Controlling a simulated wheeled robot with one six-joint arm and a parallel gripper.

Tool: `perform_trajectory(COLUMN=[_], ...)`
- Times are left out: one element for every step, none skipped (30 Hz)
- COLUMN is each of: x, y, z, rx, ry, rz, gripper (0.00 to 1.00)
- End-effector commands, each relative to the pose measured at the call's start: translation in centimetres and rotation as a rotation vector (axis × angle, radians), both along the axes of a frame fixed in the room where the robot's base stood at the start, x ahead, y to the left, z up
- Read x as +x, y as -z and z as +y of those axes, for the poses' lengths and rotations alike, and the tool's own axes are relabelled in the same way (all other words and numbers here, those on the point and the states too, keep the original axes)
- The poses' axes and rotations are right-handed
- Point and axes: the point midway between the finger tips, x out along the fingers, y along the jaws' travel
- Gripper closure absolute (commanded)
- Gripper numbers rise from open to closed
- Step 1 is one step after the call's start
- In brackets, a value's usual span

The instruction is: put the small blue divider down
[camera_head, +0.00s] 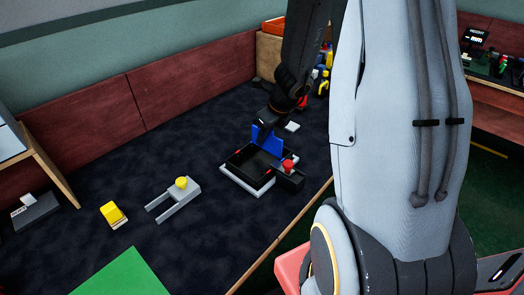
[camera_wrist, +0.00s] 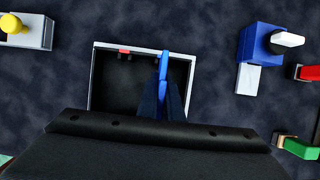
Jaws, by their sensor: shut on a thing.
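The small blue divider (camera_head: 268,139) is an upright flat plate at the back of a black tray with a light rim (camera_head: 238,182). My gripper (camera_head: 266,124) is above it, shut on its top. In the wrist view the divider (camera_wrist: 164,68) shows as a thin blue strip between the fingers of my gripper (camera_wrist: 164,95). It lies over the right part of the tray (camera_wrist: 117,46), across its rim. I cannot tell whether its lower edge touches the tray floor. The near part of the tray is hidden by my gripper in the wrist view.
A grey forked piece with a yellow knob (camera_head: 181,183) and a yellow block (camera_head: 113,214) lie left of the tray. A red knob (camera_head: 288,165) stands on a dark block at the tray's right. A blue block (camera_wrist: 258,45) is to the right in the wrist view.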

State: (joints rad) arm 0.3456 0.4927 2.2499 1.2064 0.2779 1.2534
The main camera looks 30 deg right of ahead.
Motion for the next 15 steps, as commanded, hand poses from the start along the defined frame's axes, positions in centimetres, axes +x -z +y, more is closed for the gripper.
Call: perform_trajectory(x=[0.0, 0.0, 0.0, 0.0, 0.0, 0.1, 0.1, 0.1, 0.1, 0.1, 0.1, 0.1, 0.1, 0.1, 0.1], y=[0.2, 0.2, 0.3, 0.4, 0.6, 0.8, 1.1, 1.4, 1.8, 2.1, 2.4, 2.8, 3.1, 3.4, 3.7], z=[0.0, 0.0, 0.0, 0.0, 0.0, 0.0, 0.0, 0.0, 0.0, 0.0, 0.0, 0.0, 0.0, 0.0, 0.0], rx=[0.000, 0.000, 0.000, 0.000, 0.000, 0.000, 0.000, 0.000, 0.000, 0.000, 0.000, 0.000, 0.000, 0.000, 0.000], ry=[0.000, 0.000, 0.000, 0.000, 0.000, 0.000, 0.000, 0.000, 0.000, 0.000, 0.000, 0.000, 0.000, 0.000, 0.000], rz=[-0.001, -0.001, -0.001, -0.001, -0.001, -0.001, -0.001, -0.001, -0.001, -0.001, -0.001, -0.001, -0.001, 0.000, 0.000], gripper=[1.00, 1.00, 1.00, 1.00, 1.00, 1.00, 1.00, 1.00, 1.00, 1.00, 1.00, 1.00, 1.00, 1.00, 1.00])
